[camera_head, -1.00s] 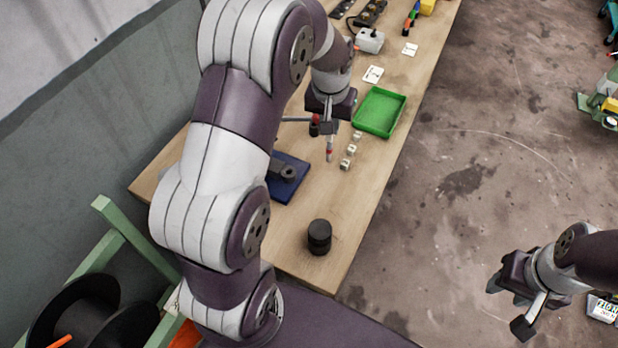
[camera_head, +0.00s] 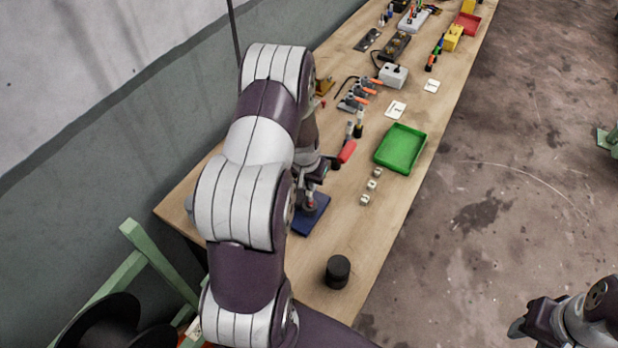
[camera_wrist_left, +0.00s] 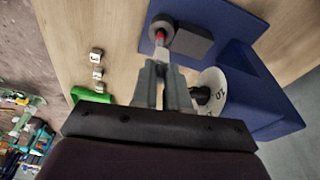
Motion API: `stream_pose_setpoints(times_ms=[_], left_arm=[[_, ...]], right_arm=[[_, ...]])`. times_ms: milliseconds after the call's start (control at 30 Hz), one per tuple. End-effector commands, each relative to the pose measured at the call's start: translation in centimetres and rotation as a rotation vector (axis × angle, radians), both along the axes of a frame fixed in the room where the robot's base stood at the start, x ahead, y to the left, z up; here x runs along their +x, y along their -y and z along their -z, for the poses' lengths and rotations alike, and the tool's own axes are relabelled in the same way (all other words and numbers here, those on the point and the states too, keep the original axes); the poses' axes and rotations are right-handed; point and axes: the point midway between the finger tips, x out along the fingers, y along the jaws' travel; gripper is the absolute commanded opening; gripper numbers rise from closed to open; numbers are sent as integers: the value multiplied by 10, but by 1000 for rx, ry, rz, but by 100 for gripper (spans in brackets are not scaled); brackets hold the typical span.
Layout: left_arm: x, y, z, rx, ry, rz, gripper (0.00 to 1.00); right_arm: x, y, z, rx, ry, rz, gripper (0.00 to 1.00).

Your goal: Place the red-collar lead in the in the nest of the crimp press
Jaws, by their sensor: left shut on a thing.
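The crimp press stands on a blue base (camera_head: 314,216) near the table's left side; it also shows in the left wrist view (camera_wrist_left: 235,25). A dark grey round nest (camera_wrist_left: 154,23) with a block beside it sits on that base. My left gripper (camera_wrist_left: 163,72) is shut on the red-collar lead (camera_wrist_left: 160,40), whose red collar shows just beyond the fingertips, at the nest's opening. How deep the tip sits is hidden. In the head view my left gripper (camera_head: 307,190) is over the press, partly covered by my arm. My right gripper (camera_head: 520,328) is off the table, cut by the frame.
A red handle (camera_head: 347,152) stands just beyond the press. A green tray (camera_head: 401,148) and several small white cubes (camera_head: 372,184) lie to the right. A black cylinder (camera_head: 338,271) stands near the front edge. A white dial (camera_wrist_left: 212,88) is close beside my left fingers.

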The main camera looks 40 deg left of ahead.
Motion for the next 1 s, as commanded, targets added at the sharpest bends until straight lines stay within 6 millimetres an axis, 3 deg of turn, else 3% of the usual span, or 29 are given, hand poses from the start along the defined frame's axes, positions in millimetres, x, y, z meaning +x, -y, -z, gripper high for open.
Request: stream_pose_setpoints(times_ms=[300,333,367,667,833,1000], left_arm=[[1,0,5,1,2,0,0],[1,0,4,1,2,0,20],[1,0,4,1,2,0,25],[1,0,1,0,1,0,25],[-2,1,-16,1,4,2,25],[-9,3,-56,3,6,1,25]], right_arm=[[0,0,6,0,0,0,43],[0,0,5,0,0,0,43],[0,0,4,0,0,0,43],[0,0,2,0,0,0,43],[0,0,5,0,0,0,43],[0,0,14,0,0,0,43]])
